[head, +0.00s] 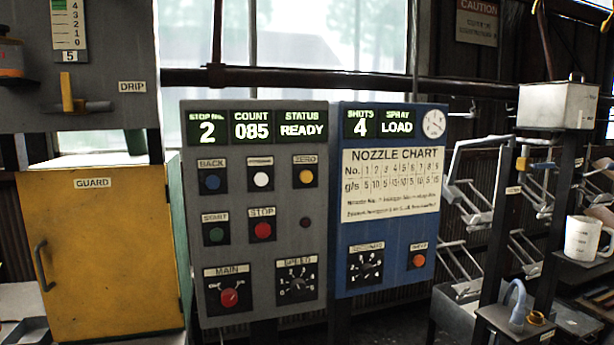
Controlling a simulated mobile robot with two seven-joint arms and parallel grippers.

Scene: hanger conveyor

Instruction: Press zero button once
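The zero button (305,177) is a yellow round button under a label reading ZERO. It sits at the upper right of the button group on the grey control panel (262,335), in the middle of the head view. The white button (261,180) is just left of it and the blue back button (212,182) is further left. The displays above read stop number 2, count 085 and status READY. Neither of my grippers is in the head view.
A blue panel (392,282) with a nozzle chart (391,184) adjoins on the right. A yellow guard door (98,260) stands at the left. A white mug (582,238), a grey box (558,105) and hanging racks are at the right. Nothing blocks the panel's front.

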